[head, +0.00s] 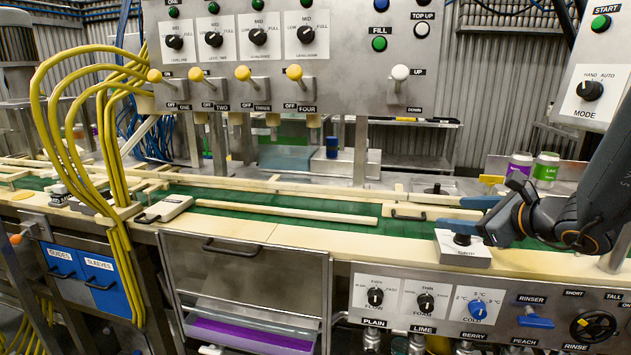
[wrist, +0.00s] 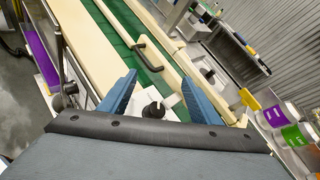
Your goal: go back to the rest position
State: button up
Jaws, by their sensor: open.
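My gripper (head: 470,214) has blue fingers and reaches in from the right in the head view, above the right part of the green conveyor. In the wrist view the two blue fingers of my gripper (wrist: 160,95) stand wide apart with nothing held between them. A black knob on a light box (head: 462,252) sits just below the gripper in the head view. The same knob (wrist: 154,109) shows between the fingers in the wrist view. I cannot tell whether a finger touches it.
A control panel (head: 260,60) with knobs and levers hangs over the conveyor (head: 300,225). A front panel (head: 440,305) with dials lies below the gripper. Cans with purple (head: 519,166) and green (head: 546,170) labels stand behind the arm. Yellow hoses (head: 65,130) hang at left.

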jog(key=s+a+f+n+g+y+b, duration=0.2)
jog(key=s+a+f+n+g, duration=0.75)
jog(key=a, duration=0.55)
jog(key=s+f+n+g+h+b, duration=0.1)
jog(key=s+f+n+h, duration=0.2)
jog(key=s+n, duration=0.3)
jog(key=s+d+f+n+g+h+b, duration=0.1)
jog(key=s+f+n+g+h, duration=0.1)
jog(key=s+f+n, duration=0.4)
jog(key=shift+d+f+n+h, duration=0.25)
jog(key=shift+n+h, duration=0.55)
jog(key=shift+n, duration=1.95)
jog(key=shift+a, duration=0.1)
